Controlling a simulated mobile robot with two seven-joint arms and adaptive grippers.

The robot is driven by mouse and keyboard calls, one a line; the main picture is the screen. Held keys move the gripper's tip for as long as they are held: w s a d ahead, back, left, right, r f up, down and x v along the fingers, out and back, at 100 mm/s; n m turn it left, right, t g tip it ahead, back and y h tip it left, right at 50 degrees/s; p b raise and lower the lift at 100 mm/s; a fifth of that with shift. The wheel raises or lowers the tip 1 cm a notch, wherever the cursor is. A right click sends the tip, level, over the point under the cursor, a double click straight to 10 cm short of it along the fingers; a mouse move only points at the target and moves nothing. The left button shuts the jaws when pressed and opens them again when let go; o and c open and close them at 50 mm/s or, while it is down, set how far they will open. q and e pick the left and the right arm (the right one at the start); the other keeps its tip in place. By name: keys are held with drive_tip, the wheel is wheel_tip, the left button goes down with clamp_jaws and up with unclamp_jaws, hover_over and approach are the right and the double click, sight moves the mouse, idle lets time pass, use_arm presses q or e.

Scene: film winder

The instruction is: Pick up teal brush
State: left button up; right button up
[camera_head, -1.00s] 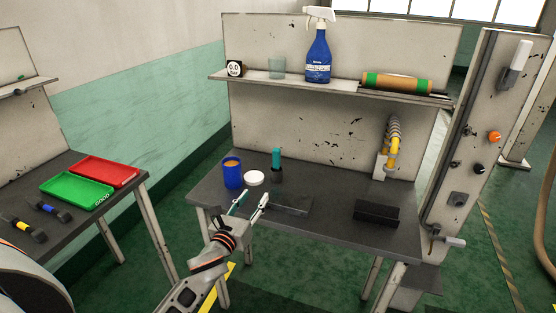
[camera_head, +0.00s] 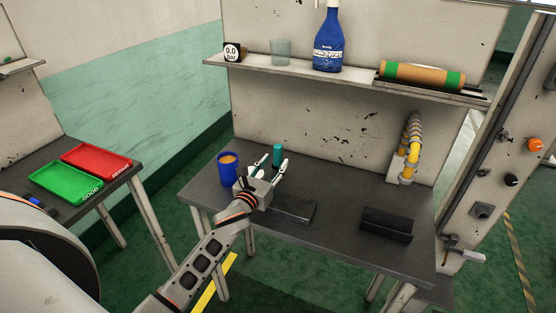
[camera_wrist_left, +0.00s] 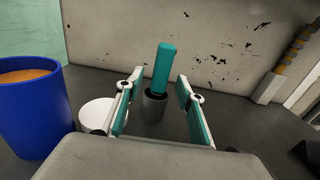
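The teal brush (camera_head: 277,154) stands upright on the dark workbench (camera_head: 325,241). In the left wrist view the brush (camera_wrist_left: 163,70) shows a teal handle above a dark grey, cup-like lower part (camera_wrist_left: 153,106). My left gripper (camera_head: 272,163) is open, with its fingers pointing at the brush. In the left wrist view its teal-padded fingers (camera_wrist_left: 157,105) stand to either side of the brush, which appears between and beyond them. I see no contact. My right gripper is not in view.
A blue cup of orange-brown contents (camera_head: 228,169) stands left of my left gripper. A white lid (camera_wrist_left: 103,113) lies beside the brush. A flat dark plate (camera_head: 293,212) and a black block (camera_head: 386,224) lie to the right. A shelf (camera_head: 300,72) hangs above.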

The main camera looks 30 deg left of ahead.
sight(276, 160)
use_arm(q)
drive_tip(key=shift+w, duration=1.6)
drive_tip(key=shift+a, duration=0.1)
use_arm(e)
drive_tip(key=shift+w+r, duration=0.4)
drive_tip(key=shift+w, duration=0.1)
use_arm(q)
clamp_jaws()
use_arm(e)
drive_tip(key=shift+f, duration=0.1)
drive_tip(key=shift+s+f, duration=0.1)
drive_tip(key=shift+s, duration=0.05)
